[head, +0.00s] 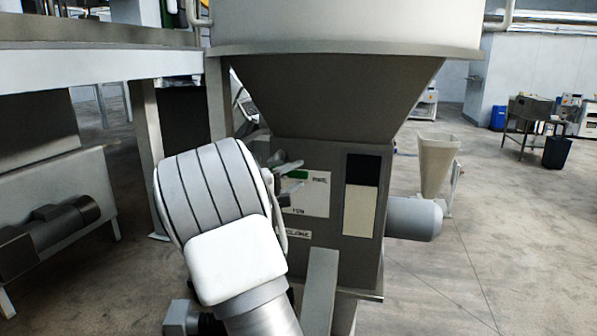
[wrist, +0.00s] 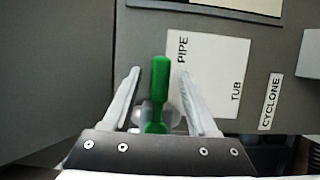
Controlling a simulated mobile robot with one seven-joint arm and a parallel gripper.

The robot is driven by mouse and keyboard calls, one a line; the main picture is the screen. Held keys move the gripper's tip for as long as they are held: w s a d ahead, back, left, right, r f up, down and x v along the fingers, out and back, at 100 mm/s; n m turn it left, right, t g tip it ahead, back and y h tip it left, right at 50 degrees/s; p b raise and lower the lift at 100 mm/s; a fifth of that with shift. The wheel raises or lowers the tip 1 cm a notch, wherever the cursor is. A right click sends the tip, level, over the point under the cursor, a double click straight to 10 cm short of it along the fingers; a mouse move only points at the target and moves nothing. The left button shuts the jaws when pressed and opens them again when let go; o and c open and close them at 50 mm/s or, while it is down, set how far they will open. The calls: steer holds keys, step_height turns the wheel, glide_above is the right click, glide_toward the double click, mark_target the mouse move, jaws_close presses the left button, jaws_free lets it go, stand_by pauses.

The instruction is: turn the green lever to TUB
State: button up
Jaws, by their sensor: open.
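The green lever (wrist: 160,80) stands out from a clear round hub, pointing up in the wrist view, its tip beside the word PIPE. TUB is printed lower right on the same white label (wrist: 213,75). My gripper (wrist: 165,78) is open, one finger on each side of the lever, with a gap showing on both sides. In the head view a bit of the lever (head: 297,174) shows by my gripper (head: 288,180), pointing right toward PIPE, with TUB lower on the label (head: 318,200). My arm hides part of the panel.
A CYCLONE label (wrist: 270,102) sits beside the white label. A wide hopper (head: 340,85) overhangs the machine box. A grey motor cylinder (head: 415,219) juts out at its right. A steel frame (head: 100,65) stands at left. The floor at right is mostly clear.

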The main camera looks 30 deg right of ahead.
steer(key=shift+w+d, duration=0.25)
steer(key=shift+d, duration=0.45)
jaws_close()
stand_by(1.0)
